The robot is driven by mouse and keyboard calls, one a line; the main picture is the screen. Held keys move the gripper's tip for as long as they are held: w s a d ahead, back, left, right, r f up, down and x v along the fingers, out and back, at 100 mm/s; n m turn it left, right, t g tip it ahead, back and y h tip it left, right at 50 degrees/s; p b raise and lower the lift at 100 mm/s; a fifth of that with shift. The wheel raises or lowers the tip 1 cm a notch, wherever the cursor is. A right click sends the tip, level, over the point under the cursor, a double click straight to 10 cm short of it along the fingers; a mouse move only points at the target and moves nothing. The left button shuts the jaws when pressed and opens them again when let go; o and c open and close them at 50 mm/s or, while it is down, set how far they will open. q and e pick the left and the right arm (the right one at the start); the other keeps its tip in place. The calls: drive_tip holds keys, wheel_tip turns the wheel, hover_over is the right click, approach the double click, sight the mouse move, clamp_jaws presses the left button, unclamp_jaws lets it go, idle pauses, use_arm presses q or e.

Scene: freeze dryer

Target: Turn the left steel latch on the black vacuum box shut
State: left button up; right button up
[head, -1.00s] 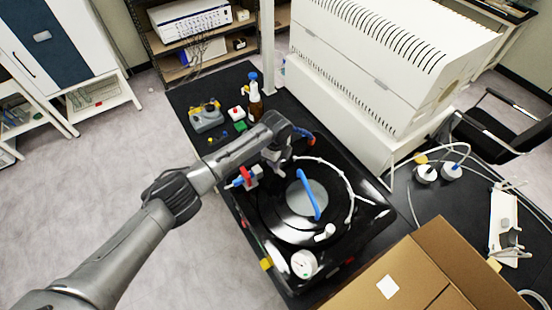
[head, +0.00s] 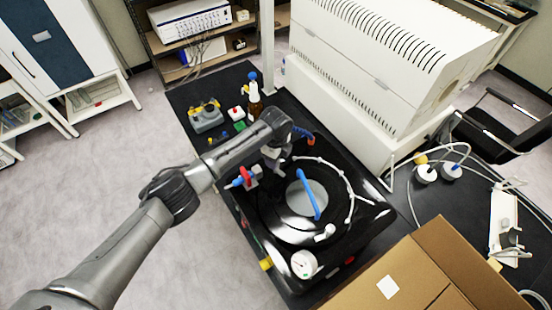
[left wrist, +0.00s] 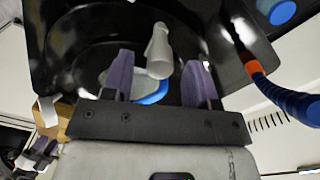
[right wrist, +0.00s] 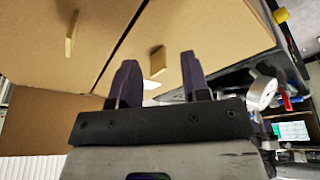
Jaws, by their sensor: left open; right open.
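The black vacuum box (head: 375,215) lies on the bench with a round lid, a pale disc (head: 318,192) and a blue bar (head: 309,194). My left gripper (head: 277,163) is over the box's far left part. In the left wrist view the left gripper (left wrist: 160,72) is open. A pale grey latch-like piece (left wrist: 159,50) shows between its fingertips; contact cannot be told. In the head view the gripper largely hides that spot. Another pale latch (head: 325,233) is at the lid's front. My right gripper (right wrist: 155,80) is open and empty near the cardboard box, outside the head view.
A cardboard box (head: 445,262) stands at the front right. A white ribbed machine (head: 370,70) is behind the vacuum box. A white hose (head: 350,190) curves over the box, a gauge (head: 304,264) sits at its front, and a brown bottle (head: 255,100) stands at the back left.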

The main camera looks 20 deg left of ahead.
use_arm(q)
wheel_tip(320, 180, up, 12)
drive_tip(key=b, duration=0.2)
drive_tip(key=shift+r, duration=0.25)
use_arm(e)
wheel_tip(320, 180, down, 2)
drive_tip(key=shift+a+f, duration=0.15)
drive_tip(key=shift+f, duration=0.1)
